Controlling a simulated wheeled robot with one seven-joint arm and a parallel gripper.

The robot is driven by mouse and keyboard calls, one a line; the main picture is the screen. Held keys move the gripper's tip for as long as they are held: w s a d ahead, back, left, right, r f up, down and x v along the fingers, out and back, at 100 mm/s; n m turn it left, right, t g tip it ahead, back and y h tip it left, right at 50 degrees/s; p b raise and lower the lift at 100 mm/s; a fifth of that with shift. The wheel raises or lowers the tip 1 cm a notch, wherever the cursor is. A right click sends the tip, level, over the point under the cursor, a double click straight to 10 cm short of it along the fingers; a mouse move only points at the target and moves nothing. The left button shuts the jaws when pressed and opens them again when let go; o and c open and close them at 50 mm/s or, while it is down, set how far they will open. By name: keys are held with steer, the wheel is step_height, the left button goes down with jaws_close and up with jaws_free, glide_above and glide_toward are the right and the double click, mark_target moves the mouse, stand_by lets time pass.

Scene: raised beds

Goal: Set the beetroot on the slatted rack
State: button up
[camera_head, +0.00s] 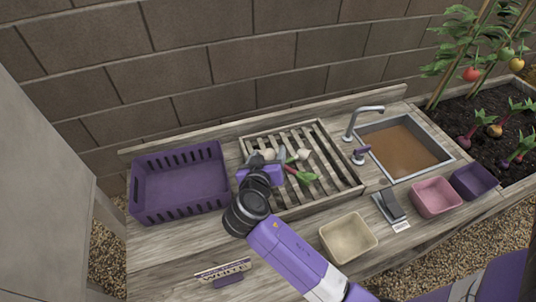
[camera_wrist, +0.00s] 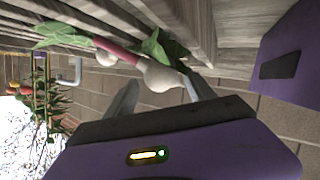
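The slatted rack (camera_head: 345,178) is a pale wooden frame with slats, set into the bench. My gripper (camera_wrist: 161,84) is low over the rack's left part. Its fingers are apart, with a white bulb (camera_wrist: 162,75) at the gap between the tips. I see no clear grip on it.
Another white bulb (camera_head: 303,154) lies on the rack. A purple crate (camera_head: 180,205) stands left. A sink (camera_head: 405,145) with tap, a cream tub (camera_head: 348,238), a pink tub (camera_head: 435,197) and a purple tub (camera_head: 474,181) stand right. A planted bed (camera_head: 487,152) lies far right.

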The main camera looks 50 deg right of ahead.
steer(key=shift+r, duration=0.1)
steer(key=shift+r+p, duration=0.25)
steer(key=shift+p, duration=0.05)
steer(key=v, duration=1.2)
steer(key=shift+r+b, duration=0.3)
steer(key=shift+r, duration=0.05)
